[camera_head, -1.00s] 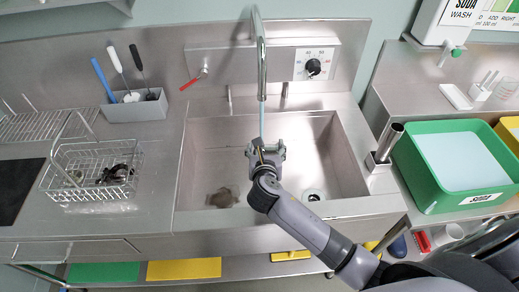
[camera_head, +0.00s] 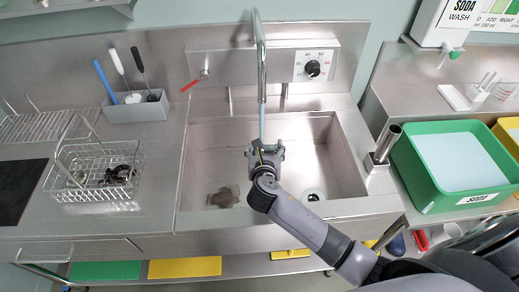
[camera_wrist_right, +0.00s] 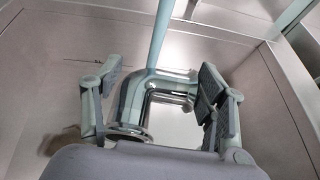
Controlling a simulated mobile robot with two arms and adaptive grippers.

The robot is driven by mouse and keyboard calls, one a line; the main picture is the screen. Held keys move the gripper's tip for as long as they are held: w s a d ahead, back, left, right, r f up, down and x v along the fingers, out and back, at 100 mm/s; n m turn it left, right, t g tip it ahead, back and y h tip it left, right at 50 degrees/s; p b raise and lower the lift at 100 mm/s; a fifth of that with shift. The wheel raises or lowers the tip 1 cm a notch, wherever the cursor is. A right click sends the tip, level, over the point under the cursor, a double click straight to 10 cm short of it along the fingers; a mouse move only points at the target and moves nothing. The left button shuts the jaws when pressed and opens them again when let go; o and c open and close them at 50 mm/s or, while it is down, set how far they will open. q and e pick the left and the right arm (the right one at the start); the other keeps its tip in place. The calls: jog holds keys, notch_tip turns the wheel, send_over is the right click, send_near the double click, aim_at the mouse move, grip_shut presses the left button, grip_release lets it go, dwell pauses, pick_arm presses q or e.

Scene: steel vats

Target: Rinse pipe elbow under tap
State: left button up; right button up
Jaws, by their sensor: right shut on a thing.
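My right gripper (camera_head: 265,153) is over the steel sink (camera_head: 215,145), below the tall tap (camera_head: 261,60). In the right wrist view my right gripper (camera_wrist_right: 160,100) is shut on the shiny pipe elbow (camera_wrist_right: 165,88), which lies between its fingers. A pale blue stream of water (camera_wrist_right: 161,35) comes down onto the elbow's upper side. In the head view the elbow is mostly hidden by the gripper, and the water (camera_head: 262,122) runs from the tap's spout to the gripper. My left gripper is not in view.
A wire basket (camera_head: 62,188) with dark metal parts stands on the left counter. A grey holder (camera_head: 135,111) with brushes is behind it. A green soda tub (camera_head: 425,195) stands at the right. A dial panel (camera_head: 333,55) and red lever (camera_head: 190,85) are on the back wall.

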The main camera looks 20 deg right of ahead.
jog(key=shift+s, duration=0.15)
jog(key=s+a+p, duration=0.1)
jog(key=s+a, duration=0.1)
jog(key=a, duration=0.5)
jog(key=shift+s+a+p, duration=0.25)
jog(key=shift+s+p, duration=0.1)
jog(key=shift+p, duration=0.05)
dwell(1.4)
jog(key=s+a+r+p, duration=0.1)
jog(key=a+r+p, duration=0.3)
jog(key=p, duration=0.1)
jog(key=shift+s+a, duration=0.35)
dwell(0.5)
